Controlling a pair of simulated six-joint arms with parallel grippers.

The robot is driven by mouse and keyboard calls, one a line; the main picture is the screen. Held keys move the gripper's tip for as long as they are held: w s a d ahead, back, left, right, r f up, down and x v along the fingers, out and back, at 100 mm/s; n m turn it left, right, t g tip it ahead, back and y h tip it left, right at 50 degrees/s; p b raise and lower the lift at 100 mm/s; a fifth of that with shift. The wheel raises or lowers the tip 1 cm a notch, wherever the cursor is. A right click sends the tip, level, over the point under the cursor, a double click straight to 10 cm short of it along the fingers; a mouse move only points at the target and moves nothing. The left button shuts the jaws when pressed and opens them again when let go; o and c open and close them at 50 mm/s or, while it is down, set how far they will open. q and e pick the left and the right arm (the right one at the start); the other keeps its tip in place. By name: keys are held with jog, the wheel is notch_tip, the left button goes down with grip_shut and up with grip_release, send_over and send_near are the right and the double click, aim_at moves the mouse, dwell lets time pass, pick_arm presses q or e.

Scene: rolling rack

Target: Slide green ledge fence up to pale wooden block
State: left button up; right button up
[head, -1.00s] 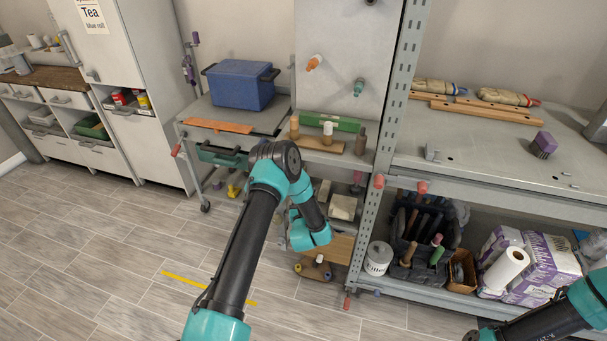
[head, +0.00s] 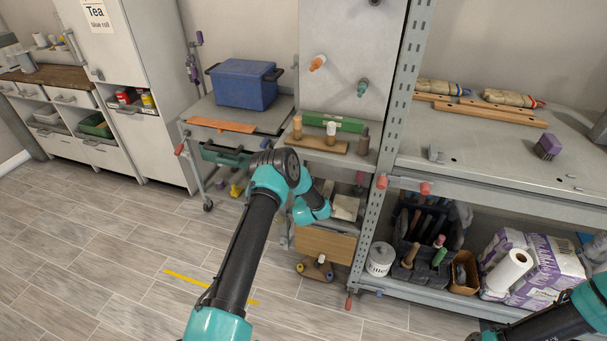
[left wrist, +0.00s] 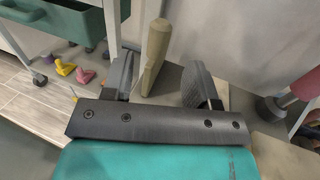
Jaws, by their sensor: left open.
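In the head view the gripper's fingers are hidden behind my wrist, at the lower shelf of the narrow rack. A pale block (head: 346,207) lies on that shelf, right of my wrist; I cannot tell whether it is the wooden block. A longer green bar (head: 349,124) lies on the shelf above. My right gripper is out of view.
Above my wrist, a wooden board (head: 318,143) with several pegs fills the shelf front. The rack's grey upright (head: 376,190) stands close on the right. A green drawer (head: 225,155) is to the left.

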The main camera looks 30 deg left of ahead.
pick_arm(q)
jog(key=shift+x, duration=3.1)
jog(key=shift+c, duration=0.2)
grip_shut()
